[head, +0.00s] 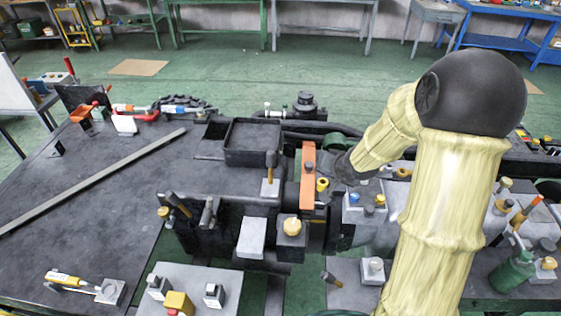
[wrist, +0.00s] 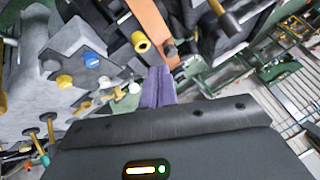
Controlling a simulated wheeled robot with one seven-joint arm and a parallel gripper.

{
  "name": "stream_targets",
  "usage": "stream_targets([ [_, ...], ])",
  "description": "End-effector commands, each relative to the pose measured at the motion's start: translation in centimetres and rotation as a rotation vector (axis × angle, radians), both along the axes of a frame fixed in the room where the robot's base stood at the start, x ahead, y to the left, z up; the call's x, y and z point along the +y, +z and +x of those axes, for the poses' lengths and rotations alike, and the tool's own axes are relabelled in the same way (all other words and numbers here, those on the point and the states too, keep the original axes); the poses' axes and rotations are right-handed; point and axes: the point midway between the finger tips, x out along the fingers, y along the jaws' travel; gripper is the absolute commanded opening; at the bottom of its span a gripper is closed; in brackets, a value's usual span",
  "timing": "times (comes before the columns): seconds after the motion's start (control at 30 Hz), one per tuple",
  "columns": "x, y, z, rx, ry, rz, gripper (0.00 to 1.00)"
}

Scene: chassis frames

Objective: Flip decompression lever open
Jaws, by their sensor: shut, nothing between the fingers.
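An orange bar (head: 308,176) stands out on the dark machine in the middle of the head view; it also shows in the wrist view (wrist: 149,20), with a dark knob (wrist: 170,48) near its end. No label shows which part is the decompression lever. My gripper (wrist: 158,72) has its purple fingers together, with nothing between them. The fingertips are close to the end of the orange bar; I cannot tell if they touch. In the head view my gripper is at the right of the bar, mostly hidden by my arm. A yellow ring-shaped knob (wrist: 141,42) is beside the bar.
Several small levers, such as a wood-and-black one (head: 270,166), stand on the machine left of the bar. A grey block with a blue cap (head: 354,198) is just right of it. A black tray (head: 253,141) is behind left.

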Motion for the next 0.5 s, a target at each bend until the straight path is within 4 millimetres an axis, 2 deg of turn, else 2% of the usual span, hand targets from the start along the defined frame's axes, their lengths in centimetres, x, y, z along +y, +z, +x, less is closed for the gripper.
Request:
stream_targets([
  [0.03,0.2,-1.2,1.2,-0.017,-0.012,0.057,0.0],
  [0.2,1.7,-2.9,4.7,-0.064,-0.045,0.278,0.0],
  [0.5,4.0,-5.3,8.5,-0.055,-0.07,0.734,0.0],
])
